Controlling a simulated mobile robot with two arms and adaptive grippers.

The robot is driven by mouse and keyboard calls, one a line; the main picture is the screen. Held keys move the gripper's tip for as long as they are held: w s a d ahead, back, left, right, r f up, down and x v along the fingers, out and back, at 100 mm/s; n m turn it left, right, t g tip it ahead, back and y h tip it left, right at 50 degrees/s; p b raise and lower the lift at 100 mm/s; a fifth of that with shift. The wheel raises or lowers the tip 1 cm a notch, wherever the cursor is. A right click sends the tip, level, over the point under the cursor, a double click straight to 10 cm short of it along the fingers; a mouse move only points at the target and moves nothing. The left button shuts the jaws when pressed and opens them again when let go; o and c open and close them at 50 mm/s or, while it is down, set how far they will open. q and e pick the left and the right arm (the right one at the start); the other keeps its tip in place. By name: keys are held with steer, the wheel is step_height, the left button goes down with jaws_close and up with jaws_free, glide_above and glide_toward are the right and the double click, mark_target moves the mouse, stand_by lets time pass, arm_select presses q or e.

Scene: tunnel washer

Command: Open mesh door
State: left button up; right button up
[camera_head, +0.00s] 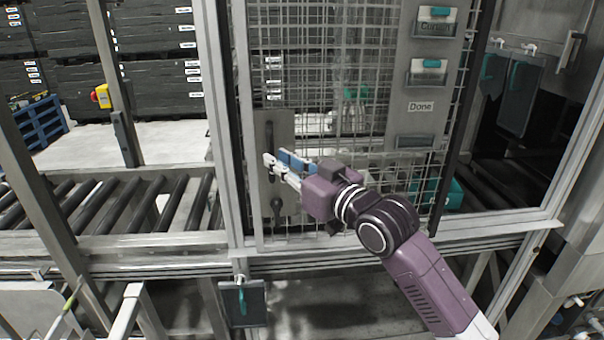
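The mesh door (310,80) is a wire grid panel in a grey frame, standing in the middle of the head view. It looks closed in its frame. On its left side is a grey plate (284,128) with a dark upright handle (269,145) and a smaller dark knob or lever (277,206) below. My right gripper (276,158) reaches in from the lower right, its tips close to the handle. Its fingers look apart, with blue on one finger. Whether they touch the handle is unclear. My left gripper is out of view.
A roller conveyor (120,205) lies at left behind frame posts. A dark tag or board (243,303) hangs below the door. Dark stacked crates stand behind.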

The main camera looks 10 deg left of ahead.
steer(key=v, duration=0.8)
